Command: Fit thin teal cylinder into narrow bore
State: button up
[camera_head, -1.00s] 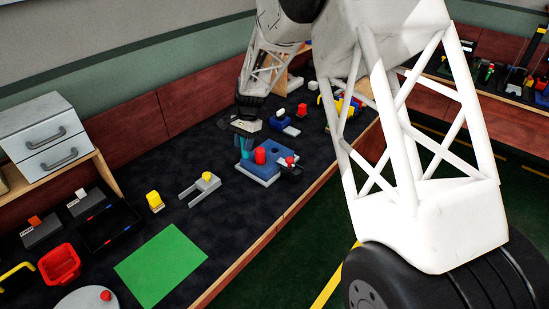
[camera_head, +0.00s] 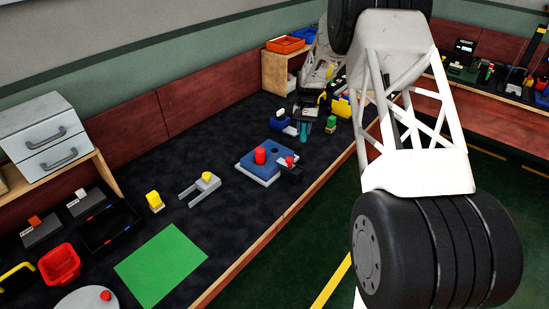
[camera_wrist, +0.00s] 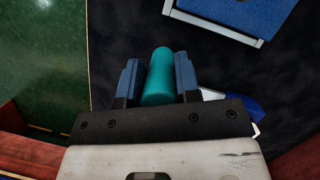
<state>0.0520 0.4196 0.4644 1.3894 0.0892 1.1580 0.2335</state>
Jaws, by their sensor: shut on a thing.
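My gripper (camera_head: 304,118) is shut on the teal cylinder (camera_head: 303,128) and holds it beyond the blue block, up and to the right of it in the head view. In the wrist view the teal cylinder (camera_wrist: 158,77) sits between the two blue finger pads of my gripper (camera_wrist: 158,78). The blue block (camera_head: 276,157) rests on a light grey base on the dark mat. A red cylinder stands in it (camera_head: 260,156), and a dark round bore shows (camera_head: 275,146). A corner of the block shows at the top right of the wrist view (camera_wrist: 240,12), apart from the cylinder.
A black fixture with a red top (camera_head: 290,164) adjoins the block's right side. A green piece (camera_head: 331,124) and a blue-and-white piece (camera_head: 282,124) stand near my gripper. A grey fork with a yellow knob (camera_head: 200,189) lies to the left. The wooden bench edge (camera_head: 285,215) runs along the right.

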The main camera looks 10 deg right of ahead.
jog(key=m, duration=0.1)
jog(key=f+m, duration=0.1)
jog(key=shift+w+d+f+m+y, duration=0.1)
jog(key=shift+w+f+m+y, duration=0.1)
jog(key=shift+f+m+y, duration=0.1)
jog(key=s+a+r+m+t, duration=0.1)
jog(key=a+r+m, duration=0.2)
jog(key=a+m, duration=0.2)
jog(key=s+a+r+m+t+y, duration=0.1)
jog(key=a+r+m+t, duration=0.1)
jog(key=a+m, duration=0.4)
jog(key=shift+s+a+r+m+y, duration=0.25)
jog(key=shift+a+r, duration=0.3)
jog(key=shift+a, duration=0.4)
notch_tip(320, 180, down, 6)
jog(key=shift+f, duration=0.15)
jog(key=shift+f, duration=1.9)
